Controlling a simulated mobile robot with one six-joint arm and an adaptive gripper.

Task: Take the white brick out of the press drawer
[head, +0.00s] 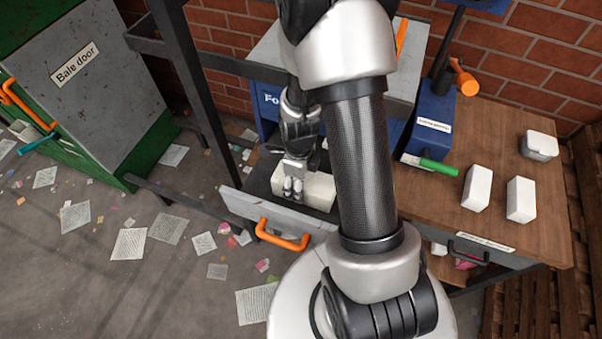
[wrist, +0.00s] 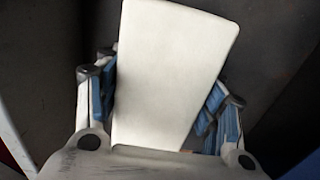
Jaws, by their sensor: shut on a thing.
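The white brick (head: 318,190) lies in the open press drawer (head: 273,212), which has an orange handle (head: 283,236) on its front. My gripper (head: 293,188) reaches down into the drawer and is shut on the brick. In the wrist view the brick (wrist: 170,70) fills the middle, with the blue-padded fingers of my gripper (wrist: 160,100) on its two sides. The brick seems to be at the level of the drawer floor; I cannot tell whether it touches it. My arm hides part of the drawer's right side.
Two white blocks (head: 477,188) (head: 521,199) and a grey-white container (head: 539,146) stand on the wooden bench (head: 440,205) at right. A blue device (head: 431,122) with a green-handled lever (head: 438,167) is there too. A dark post frame (head: 190,75) stands left of the drawer. Papers litter the floor.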

